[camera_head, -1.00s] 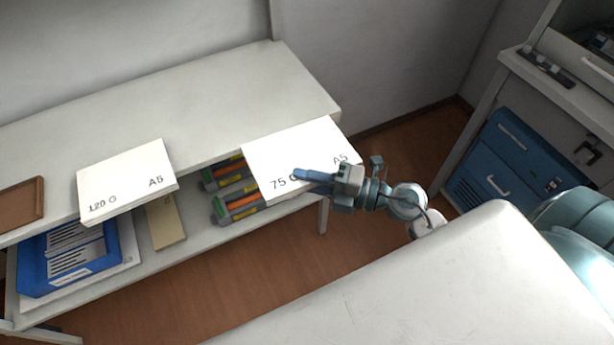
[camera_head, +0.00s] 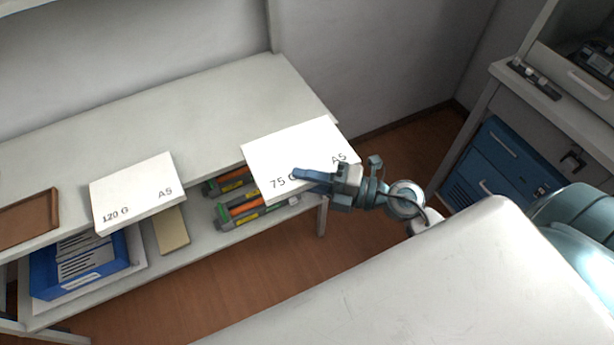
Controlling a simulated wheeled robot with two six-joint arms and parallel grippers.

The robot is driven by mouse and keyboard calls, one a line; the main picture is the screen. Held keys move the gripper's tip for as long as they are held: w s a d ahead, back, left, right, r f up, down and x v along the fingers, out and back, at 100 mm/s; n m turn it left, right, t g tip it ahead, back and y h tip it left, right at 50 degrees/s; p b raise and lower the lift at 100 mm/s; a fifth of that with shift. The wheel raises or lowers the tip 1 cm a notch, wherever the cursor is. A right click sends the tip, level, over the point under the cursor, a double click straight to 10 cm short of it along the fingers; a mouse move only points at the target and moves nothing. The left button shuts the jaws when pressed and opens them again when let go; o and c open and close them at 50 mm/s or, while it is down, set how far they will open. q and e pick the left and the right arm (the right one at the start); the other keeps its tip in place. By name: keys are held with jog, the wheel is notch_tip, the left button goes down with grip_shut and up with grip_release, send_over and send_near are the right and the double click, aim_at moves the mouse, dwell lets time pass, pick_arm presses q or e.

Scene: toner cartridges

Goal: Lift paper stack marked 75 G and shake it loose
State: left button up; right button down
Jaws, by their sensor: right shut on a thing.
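The white paper stack marked 75 G and A5 (camera_head: 295,153) is at the right end of the shelf unit, over the edge of the top board. My right gripper (camera_head: 312,178) is shut on its front edge, with a finger lying across the top sheet and covering part of the label. I cannot tell whether the stack touches the board or hangs just above it. A second paper stack marked 120 G and A5 (camera_head: 135,187) sits at the front edge of the top board, to the left. My left gripper is not in view.
A brown tray (camera_head: 55,232) lies on the top board at far left. A blue drawer cabinet (camera_head: 507,150) stands right. The top board's middle is clear.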

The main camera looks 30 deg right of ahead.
aim_at(306, 166)
jog(key=shift+r, duration=0.1)
jog(key=shift+a+r, duration=0.1)
jog(key=shift+r, duration=2.25)
jog(key=shift+f, duration=2.4)
